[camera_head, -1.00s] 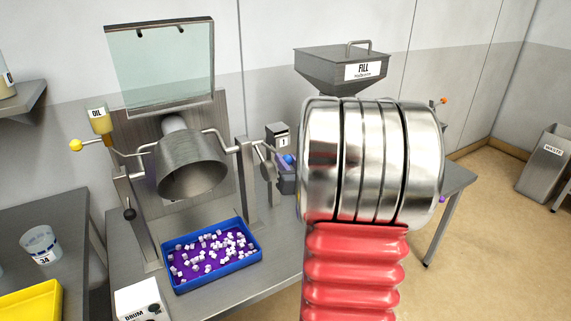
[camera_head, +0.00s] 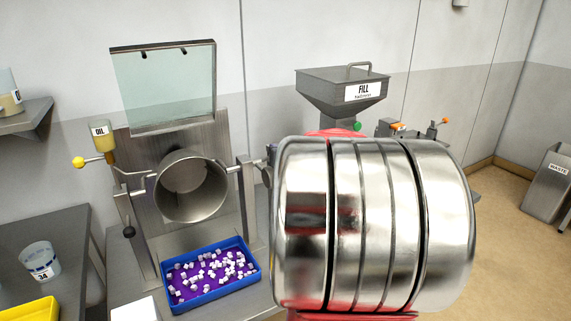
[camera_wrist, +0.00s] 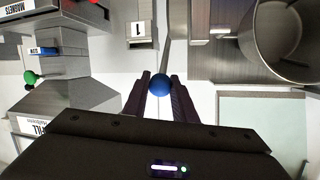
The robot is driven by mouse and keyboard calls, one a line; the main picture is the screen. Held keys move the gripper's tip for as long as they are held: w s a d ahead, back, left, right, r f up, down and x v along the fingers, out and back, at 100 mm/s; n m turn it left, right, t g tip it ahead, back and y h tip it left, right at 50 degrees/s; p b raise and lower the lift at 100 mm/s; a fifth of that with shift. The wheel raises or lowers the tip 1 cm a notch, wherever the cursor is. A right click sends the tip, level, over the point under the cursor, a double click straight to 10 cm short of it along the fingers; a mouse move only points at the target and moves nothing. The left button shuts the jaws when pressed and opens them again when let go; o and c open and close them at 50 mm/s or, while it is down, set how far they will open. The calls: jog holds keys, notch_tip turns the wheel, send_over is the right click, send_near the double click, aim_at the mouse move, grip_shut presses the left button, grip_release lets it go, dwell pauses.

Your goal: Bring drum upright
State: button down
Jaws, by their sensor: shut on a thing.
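The steel drum (camera_head: 192,190) hangs in its frame in the head view, tilted with its open mouth facing the camera. Part of it also shows at the upper right of the wrist view (camera_wrist: 284,45). My gripper (camera_wrist: 160,88) is shut on a blue ball knob (camera_wrist: 160,84) at the end of a thin metal rod in the wrist view. In the head view my arm hides the gripper and the knob.
A blue tray (camera_head: 213,301) of white cubes on purple lies below the drum. A clear raised panel (camera_head: 163,85) stands above it. A yellow-knobbed lever (camera_head: 79,162) is at left. The fill hopper (camera_head: 342,90) stands behind my arm.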

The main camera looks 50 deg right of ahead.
jog(key=w+d+r, duration=0.2)
jog(key=w+r, duration=0.1)
jog(key=w, duration=0.5)
jog(key=w+d+r, duration=0.3)
jog(key=w, duration=0.5)
jog(key=shift+d, duration=0.25)
jog(key=c, duration=1.7)
grip_release()
jog(key=shift+w, duration=0.1)
jog(key=shift+c, duration=0.2)
jog(key=shift+o, duration=1.4)
jog(key=shift+r, duration=0.1)
jog(key=shift+d, duration=0.1)
jog(key=shift+r, duration=0.1)
jog(key=shift+s, duration=0.2)
